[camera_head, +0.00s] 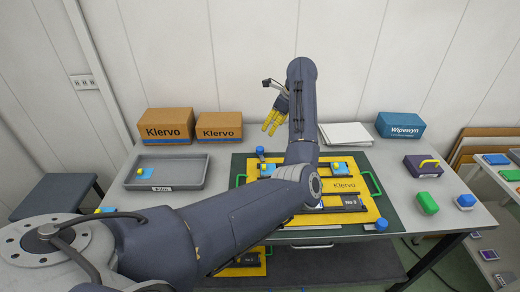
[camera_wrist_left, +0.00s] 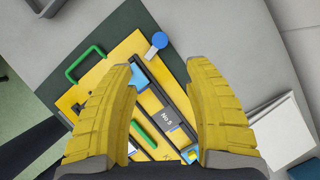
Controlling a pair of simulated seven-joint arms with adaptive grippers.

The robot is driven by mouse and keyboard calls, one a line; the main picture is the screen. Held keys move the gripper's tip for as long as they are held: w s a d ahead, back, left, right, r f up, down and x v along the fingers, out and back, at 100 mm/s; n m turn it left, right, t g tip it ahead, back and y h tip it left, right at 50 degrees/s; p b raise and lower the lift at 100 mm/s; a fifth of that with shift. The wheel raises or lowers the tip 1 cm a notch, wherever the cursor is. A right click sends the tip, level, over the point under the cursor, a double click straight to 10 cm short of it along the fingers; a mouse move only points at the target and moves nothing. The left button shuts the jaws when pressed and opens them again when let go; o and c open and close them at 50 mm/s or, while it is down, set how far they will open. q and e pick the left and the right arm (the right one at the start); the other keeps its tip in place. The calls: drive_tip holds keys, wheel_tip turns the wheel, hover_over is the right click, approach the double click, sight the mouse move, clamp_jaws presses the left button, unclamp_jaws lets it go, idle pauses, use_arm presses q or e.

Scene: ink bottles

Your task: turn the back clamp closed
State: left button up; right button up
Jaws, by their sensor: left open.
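The yellow board (camera_head: 375,205) lies on a dark green mat (camera_head: 238,166) on the table, with green handles at its sides. A blue round knob (camera_head: 260,151), which looks like the back clamp, sits at the board's back edge; it also shows in the left wrist view (camera_wrist_left: 160,40), beyond my fingertips. A second blue knob (camera_head: 382,224) is at the front right. My left gripper (camera_head: 272,124) is open and empty, raised above the back of the table, its yellow fingers pointing down. In the wrist view its fingers (camera_wrist_left: 160,66) are wide apart, not touching the knob. My right gripper is not in view.
A grey tray (camera_head: 192,178) stands at left, with Klervo boxes (camera_head: 168,126) behind it. White sheets (camera_head: 345,134) and a blue box (camera_head: 400,124) are at the back right. Green (camera_head: 427,203) and blue (camera_head: 466,201) items stand at right. My left arm hides part of the board.

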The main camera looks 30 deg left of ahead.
sight(260, 149)
use_arm(q)
drive_tip(key=x, duration=1.5)
drive_tip(key=shift+f, duration=0.15)
